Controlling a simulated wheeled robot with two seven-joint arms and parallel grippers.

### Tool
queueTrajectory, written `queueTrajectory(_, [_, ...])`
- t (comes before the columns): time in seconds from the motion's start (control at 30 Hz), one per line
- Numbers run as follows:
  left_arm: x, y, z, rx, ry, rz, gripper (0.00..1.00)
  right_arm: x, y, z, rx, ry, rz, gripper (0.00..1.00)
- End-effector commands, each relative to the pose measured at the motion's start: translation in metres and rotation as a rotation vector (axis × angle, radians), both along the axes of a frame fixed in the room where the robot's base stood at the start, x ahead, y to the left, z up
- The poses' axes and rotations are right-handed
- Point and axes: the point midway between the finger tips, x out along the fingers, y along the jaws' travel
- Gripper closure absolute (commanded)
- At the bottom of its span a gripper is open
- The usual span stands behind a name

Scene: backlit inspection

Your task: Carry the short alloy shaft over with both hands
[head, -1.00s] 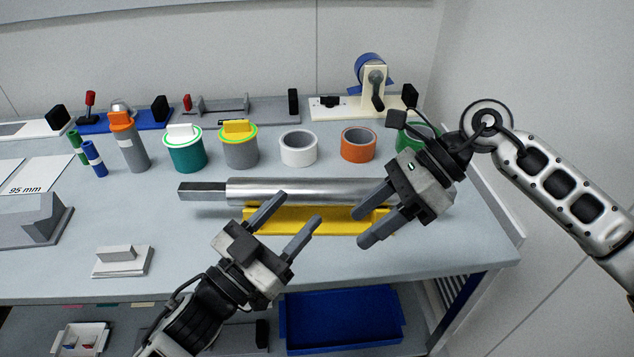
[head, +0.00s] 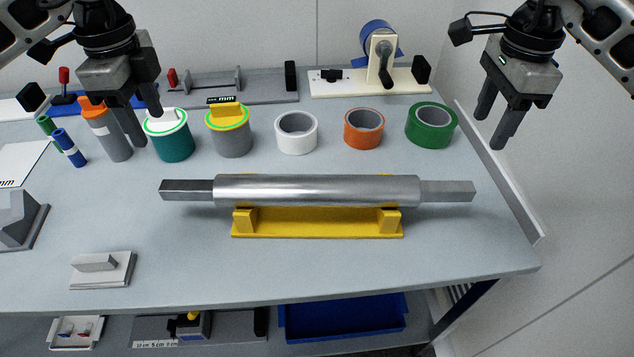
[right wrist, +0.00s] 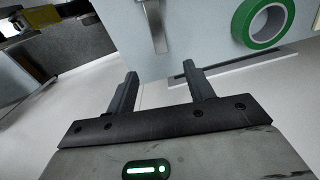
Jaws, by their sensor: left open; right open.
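The alloy shaft (head: 318,190) lies level across the table, a thick silver cylinder with thinner squared ends. It appears to rest on a yellow two-post cradle (head: 318,222). Its darker left end (head: 187,190) and its right end (head: 447,191) are both free. My left gripper (head: 146,127) is open and empty, raised over the back left, in front of the grey and teal canisters in the picture. My right gripper (head: 486,130) is open and empty, raised at the right beyond the shaft's right end. Its open fingers show in the right wrist view (right wrist: 162,92), with one shaft end (right wrist: 155,25) above them.
Behind the shaft stand a teal canister (head: 172,140), a grey canister (head: 234,139), and white (head: 296,146), orange (head: 349,142) and green (head: 432,139) rolls. A grey block (head: 102,270) lies at the front left. The table in front of the cradle is clear.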

Motion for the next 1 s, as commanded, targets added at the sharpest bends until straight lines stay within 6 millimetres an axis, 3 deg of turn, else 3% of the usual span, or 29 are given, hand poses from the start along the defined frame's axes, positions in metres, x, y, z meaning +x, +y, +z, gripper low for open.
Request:
queueTrajectory(0.27, [0.0, -0.001, -0.001, -0.002, 0.001, -0.002, 0.47, 0.0, 0.0, -0.001, 0.002, 0.0, 0.0, 0.47])
queueTrajectory(0.43, [-0.001, -0.001, -0.014, -0.002, 0.005, -0.003, 0.47, 0.0, 0.001, -0.014, 0.002, 0.003, 0.0, 0.47])
queueTrajectory(1.0, [-0.001, -0.001, -0.122, -0.004, 0.005, -0.005, 0.47, -0.001, 0.001, -0.122, 0.004, 0.003, 0.0, 0.47])
